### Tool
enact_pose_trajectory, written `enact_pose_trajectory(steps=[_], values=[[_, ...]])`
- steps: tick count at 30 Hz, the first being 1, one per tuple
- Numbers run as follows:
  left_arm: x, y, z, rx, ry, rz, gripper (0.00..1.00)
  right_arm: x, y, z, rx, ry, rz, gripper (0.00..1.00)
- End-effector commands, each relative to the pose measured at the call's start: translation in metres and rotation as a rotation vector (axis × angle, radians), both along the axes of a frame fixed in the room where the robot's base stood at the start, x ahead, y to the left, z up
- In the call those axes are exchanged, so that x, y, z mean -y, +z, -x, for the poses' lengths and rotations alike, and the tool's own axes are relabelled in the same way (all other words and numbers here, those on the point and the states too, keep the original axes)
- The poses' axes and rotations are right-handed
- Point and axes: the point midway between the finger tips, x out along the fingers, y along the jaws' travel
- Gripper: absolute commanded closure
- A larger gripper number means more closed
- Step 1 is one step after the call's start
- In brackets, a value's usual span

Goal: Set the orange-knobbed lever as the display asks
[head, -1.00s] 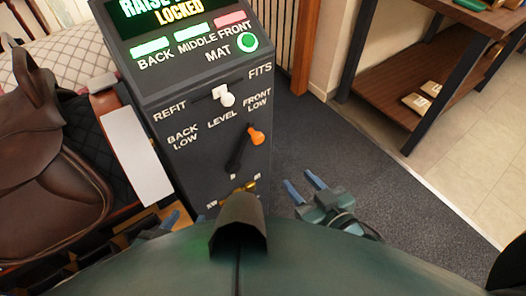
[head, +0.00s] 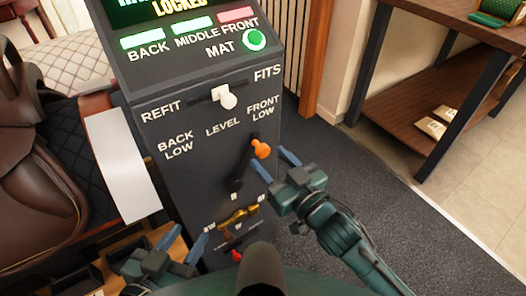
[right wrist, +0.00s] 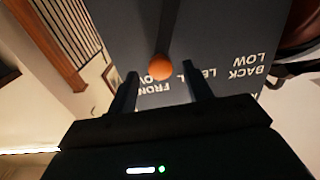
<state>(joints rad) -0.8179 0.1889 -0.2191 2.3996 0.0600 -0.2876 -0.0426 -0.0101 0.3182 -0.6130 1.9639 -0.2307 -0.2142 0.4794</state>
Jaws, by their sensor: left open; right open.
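The orange-knobbed lever (head: 260,149) is on the front of the dark console. Its dark arm slants up and right, with the knob near the FRONT LOW label. My left gripper (head: 186,248) is open and empty low at the console's left side.
A white-knobbed lever (head: 228,99) sits above, between REFIT and FITS. A brass handle (head: 238,214) and a red knob (head: 236,256) are lower down. A brown saddle (head: 40,165) is at left. A wooden shelf table (head: 420,105) stands right; carpet between is clear.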

Motion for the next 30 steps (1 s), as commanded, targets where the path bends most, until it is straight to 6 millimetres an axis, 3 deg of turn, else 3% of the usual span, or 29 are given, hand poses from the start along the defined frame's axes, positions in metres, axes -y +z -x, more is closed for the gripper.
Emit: enact_pose_trajectory(steps=[7,19,30], values=[[0.001,-0.005,-0.001,0.001,-0.006,-0.009,0.57,-0.018,-0.001,-0.027,0.001,0.0,0.001,0.49],[0.002,-0.005,-0.002,0.0,-0.01,-0.011,0.57,-0.022,-0.001,-0.032,-0.002,0.0,0.001,0.5],[0.003,-0.005,-0.001,-0.001,-0.01,-0.01,0.57,-0.022,-0.001,-0.032,-0.001,0.0,0.002,0.81]])
